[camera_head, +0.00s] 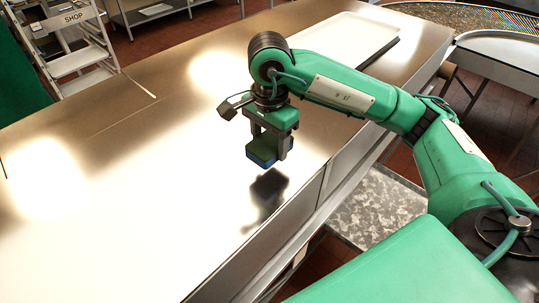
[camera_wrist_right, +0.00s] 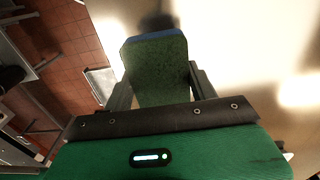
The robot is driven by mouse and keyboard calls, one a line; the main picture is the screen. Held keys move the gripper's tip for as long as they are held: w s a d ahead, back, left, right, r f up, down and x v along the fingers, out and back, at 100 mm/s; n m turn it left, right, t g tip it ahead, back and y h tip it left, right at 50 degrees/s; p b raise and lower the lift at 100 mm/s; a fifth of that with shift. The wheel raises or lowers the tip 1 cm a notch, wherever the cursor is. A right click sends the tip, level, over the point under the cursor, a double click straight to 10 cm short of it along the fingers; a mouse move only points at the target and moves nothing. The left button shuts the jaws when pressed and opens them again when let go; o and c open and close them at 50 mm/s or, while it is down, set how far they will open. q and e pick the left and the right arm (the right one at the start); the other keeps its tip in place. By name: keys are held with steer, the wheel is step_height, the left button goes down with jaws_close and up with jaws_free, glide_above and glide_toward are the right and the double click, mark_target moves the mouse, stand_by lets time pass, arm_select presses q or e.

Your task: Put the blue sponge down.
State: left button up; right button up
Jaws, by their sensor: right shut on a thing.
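The blue sponge (camera_head: 262,151) is between the fingers of my right gripper (camera_head: 270,148), above the shiny metal table top (camera_head: 120,190). A dark reflection or shadow shows on the table below it, with a gap between. In the right wrist view the sponge (camera_wrist_right: 157,70) shows a green face and a blue edge at its far end. The fingers of my right gripper (camera_wrist_right: 160,88) are on either side of it, shut on it. My left gripper is not in view.
A white tray (camera_head: 345,42) lies at the back right of the table. The table's front edge (camera_head: 310,190) runs close to the right of the gripper. A shelf rack with a SHOP sign (camera_head: 72,18) stands behind. The table's left and middle are clear.

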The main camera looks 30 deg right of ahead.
step_height(320, 180, down, 5)
steer(key=shift+f+p, duration=0.1)
steer(key=shift+p, duration=0.6)
steer(key=shift+f, duration=0.1)
steer(key=shift+f, duration=0.1)
steer(key=shift+f+b, duration=0.1)
steer(key=shift+b, duration=0.2)
steer(key=o, duration=0.9)
steer(key=shift+o, duration=0.2)
steer(key=shift+r, duration=0.2)
